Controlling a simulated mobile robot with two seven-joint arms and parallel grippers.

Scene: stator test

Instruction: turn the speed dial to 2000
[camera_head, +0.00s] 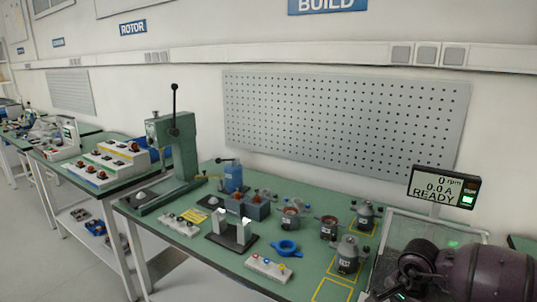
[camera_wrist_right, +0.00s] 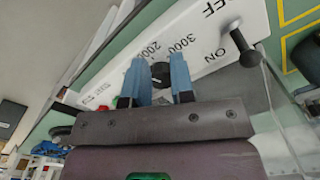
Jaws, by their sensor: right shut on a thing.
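The speed dial (camera_wrist_right: 160,74) is a small black knob on a white panel (camera_wrist_right: 205,45) in the right wrist view. The printed marks 2000 and 3000 stand just beyond it; which mark it points to I cannot tell. My right gripper (camera_wrist_right: 158,76) has its two blue fingers on either side of the dial and is shut on it. In the head view my purple right arm covers the lower right corner and the dial is hidden. The display (camera_head: 445,187) reads 0 rpm, 0.0 A, READY. My left gripper is not in view.
A black lever (camera_wrist_right: 241,45) stands out of the panel beside the ON and OFF marks. A red button (camera_wrist_right: 102,108) shows at left. A clear guarded enclosure (camera_head: 402,228) stands by my arm. Several motor parts and a green press (camera_head: 172,150) are on the green bench (camera_head: 190,250).

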